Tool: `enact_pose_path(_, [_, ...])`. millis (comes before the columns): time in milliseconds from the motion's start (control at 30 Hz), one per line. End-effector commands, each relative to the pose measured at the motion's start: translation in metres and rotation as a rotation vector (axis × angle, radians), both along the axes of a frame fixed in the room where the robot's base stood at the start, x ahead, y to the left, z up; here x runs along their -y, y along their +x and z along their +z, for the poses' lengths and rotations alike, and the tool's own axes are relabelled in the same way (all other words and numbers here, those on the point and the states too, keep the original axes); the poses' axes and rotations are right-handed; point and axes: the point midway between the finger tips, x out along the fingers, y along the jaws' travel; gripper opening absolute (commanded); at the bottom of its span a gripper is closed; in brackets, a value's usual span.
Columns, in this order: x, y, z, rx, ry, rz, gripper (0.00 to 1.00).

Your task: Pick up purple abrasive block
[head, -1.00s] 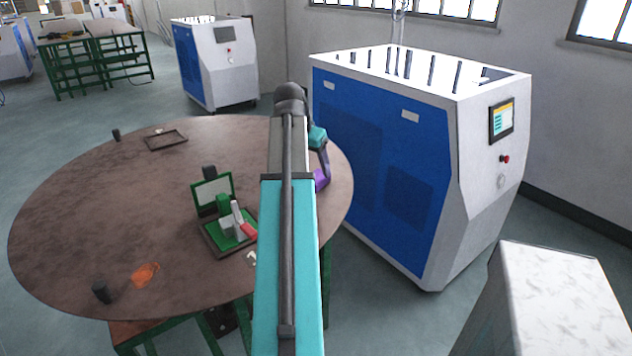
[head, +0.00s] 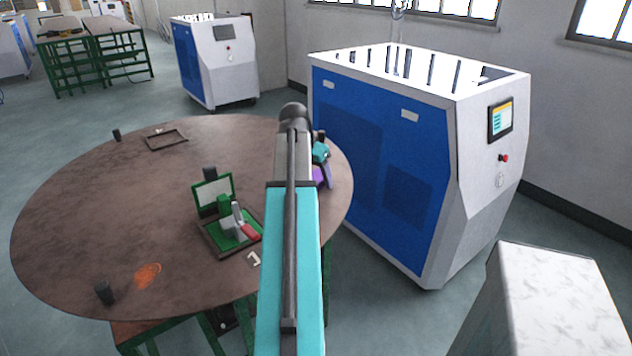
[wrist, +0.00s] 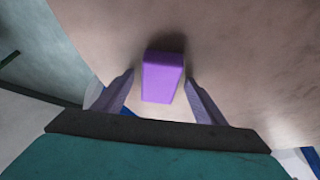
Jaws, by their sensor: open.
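The purple abrasive block (wrist: 161,78) stands on the brown round table in the wrist view, between the spread fingers of my gripper (wrist: 158,92). A gap shows on each side of the block, so the fingers do not touch it. My gripper is open. In the head view a purple patch of the block (head: 320,177) shows at the table's right edge, mostly hidden behind my arm.
The round table (head: 90,215) holds a green fixture with a red-tipped lever (head: 228,220), an empty dark frame (head: 166,140), an orange patch (head: 147,275) and small black cylinders (head: 105,292). A blue and white machine (head: 380,170) stands close beyond the table's right edge.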

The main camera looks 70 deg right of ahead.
Motion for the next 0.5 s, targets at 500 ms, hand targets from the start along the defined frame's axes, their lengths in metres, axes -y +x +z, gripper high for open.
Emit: enact_pose_path(500, [-0.0002,0.0006,0.0003,0.000,0.000,0.001,0.31])
